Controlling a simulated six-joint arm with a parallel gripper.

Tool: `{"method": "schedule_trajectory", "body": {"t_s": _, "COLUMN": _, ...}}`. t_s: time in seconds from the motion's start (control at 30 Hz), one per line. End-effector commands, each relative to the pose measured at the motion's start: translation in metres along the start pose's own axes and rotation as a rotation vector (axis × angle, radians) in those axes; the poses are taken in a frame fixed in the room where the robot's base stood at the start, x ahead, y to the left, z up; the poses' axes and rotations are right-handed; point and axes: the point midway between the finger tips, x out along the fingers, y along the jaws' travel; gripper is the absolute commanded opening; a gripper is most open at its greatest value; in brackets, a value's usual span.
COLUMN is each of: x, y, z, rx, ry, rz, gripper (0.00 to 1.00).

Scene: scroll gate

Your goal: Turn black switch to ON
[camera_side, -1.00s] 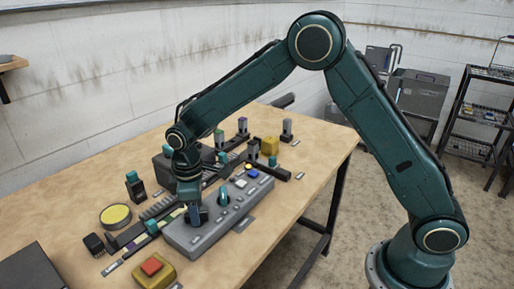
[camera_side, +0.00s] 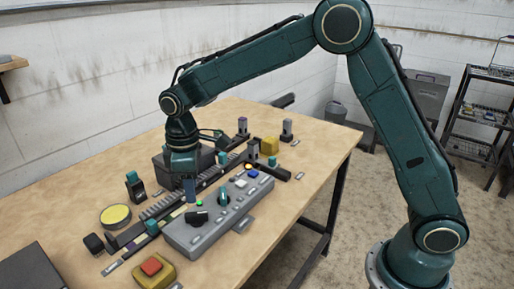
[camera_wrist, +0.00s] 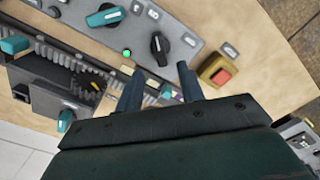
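The black switch (camera_side: 197,218) is a rotary knob on the near-left part of the grey control panel (camera_side: 182,236). In the wrist view the black switch (camera_wrist: 159,48) has its handle nearly upright in the picture. A small green lamp (camera_wrist: 127,53) beside it is lit; it also shows in the side view (camera_side: 199,202). My gripper (camera_side: 190,198) hangs just above and behind the switch, clear of it. In the wrist view its two dark fingers (camera_wrist: 160,85) stand apart with nothing between them. Labels by the switch are too small to read.
A teal knob (camera_side: 224,196) and several buttons sit farther along the panel. A yellow box with a red button (camera_side: 152,268) is at the near left. A round yellow button (camera_side: 115,215) and a slotted rail (camera_side: 160,207) lie behind the panel. The table's right front is clear.

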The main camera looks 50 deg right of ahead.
Motion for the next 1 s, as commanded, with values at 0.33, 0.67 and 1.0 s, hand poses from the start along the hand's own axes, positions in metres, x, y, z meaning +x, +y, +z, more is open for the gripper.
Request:
{"method": "schedule_trajectory", "body": {"t_s": 0.33, "x": -0.052, "y": 0.0, "z": -0.001, "rx": -0.001, "ry": 0.003, "rz": 0.001, "gripper": 0.38}}
{"method": "schedule_trajectory", "body": {"t_s": 0.67, "x": -0.064, "y": 0.0, "z": 0.0, "rx": -0.001, "ry": 0.0, "rz": 0.0, "gripper": 0.38}}
{"method": "schedule_trajectory", "body": {"t_s": 1.0, "x": -0.066, "y": 0.0, "z": 0.002, "rx": 0.005, "ry": 0.004, "rz": 0.002, "gripper": 0.38}}
